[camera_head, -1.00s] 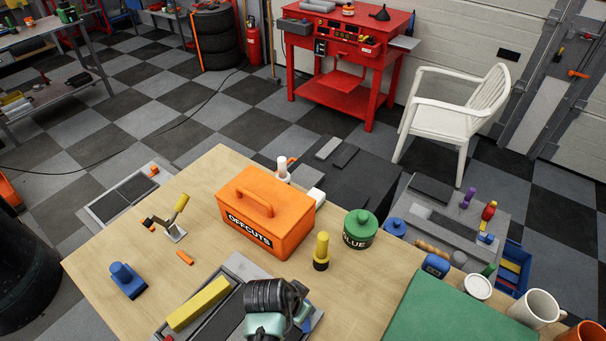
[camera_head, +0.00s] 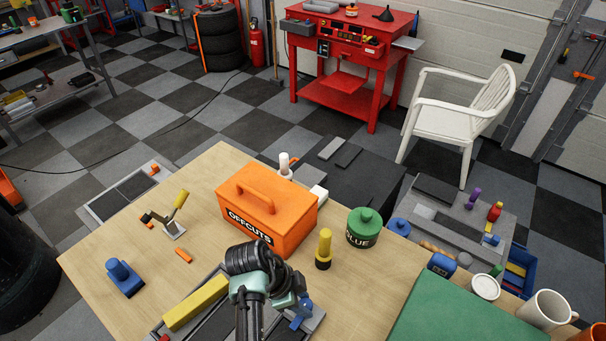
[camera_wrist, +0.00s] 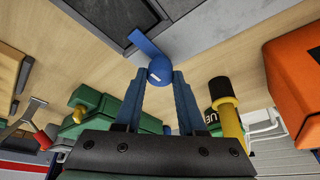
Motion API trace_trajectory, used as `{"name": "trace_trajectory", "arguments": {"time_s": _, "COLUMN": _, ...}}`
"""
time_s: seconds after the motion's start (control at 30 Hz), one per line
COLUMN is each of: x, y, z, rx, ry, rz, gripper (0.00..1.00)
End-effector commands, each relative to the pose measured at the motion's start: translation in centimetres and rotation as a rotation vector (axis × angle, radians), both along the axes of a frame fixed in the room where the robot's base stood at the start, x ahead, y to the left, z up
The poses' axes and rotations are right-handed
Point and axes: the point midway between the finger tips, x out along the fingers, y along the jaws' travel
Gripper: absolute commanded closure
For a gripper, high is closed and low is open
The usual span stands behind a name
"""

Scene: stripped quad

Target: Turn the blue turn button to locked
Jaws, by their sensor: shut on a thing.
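The blue turn button (camera_wrist: 158,70) shows in the wrist view, with a round end bearing a small white mark and a flat arm running up and left over a grey frame edge. My gripper (camera_wrist: 159,80) is shut on the round end, one blue finger on each side. In the head view my gripper (camera_head: 288,300) is low over the grey tray's right part. A small blue patch shows there, but I cannot tell button from fingers. No locked mark is readable.
The orange OFFCUTS box (camera_head: 267,215) stands just behind my gripper. A yellow-and-black upright piece (camera_head: 324,248) and a green GLUE pot (camera_head: 363,228) stand to the right. A yellow bar (camera_head: 195,302) lies on the tray's left. Bare wood (camera_head: 110,230) is free at far left.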

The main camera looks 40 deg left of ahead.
Motion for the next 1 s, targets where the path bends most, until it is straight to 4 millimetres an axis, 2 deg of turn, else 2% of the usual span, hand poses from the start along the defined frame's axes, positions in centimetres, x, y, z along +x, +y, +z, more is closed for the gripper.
{"name": "trace_trajectory", "arguments": {"time_s": 0.57, "x": -0.07, "y": 0.03, "z": -0.06, "rx": 0.001, "ry": 0.003, "rz": -0.032, "gripper": 1.00}}
{"name": "trace_trajectory", "arguments": {"time_s": 0.6, "x": -0.07, "y": 0.04, "z": -0.08, "rx": 0.002, "ry": 0.004, "rz": -0.032, "gripper": 0.55}}
{"name": "trace_trajectory", "arguments": {"time_s": 0.73, "x": -0.06, "y": 0.03, "z": -0.06, "rx": 0.002, "ry": 0.002, "rz": -0.031, "gripper": 0.32}}
{"name": "trace_trajectory", "arguments": {"time_s": 1.0, "x": -0.03, "y": 0.02, "z": -0.02, "rx": 0.001, "ry": 0.002, "rz": -0.030, "gripper": 0.31}}
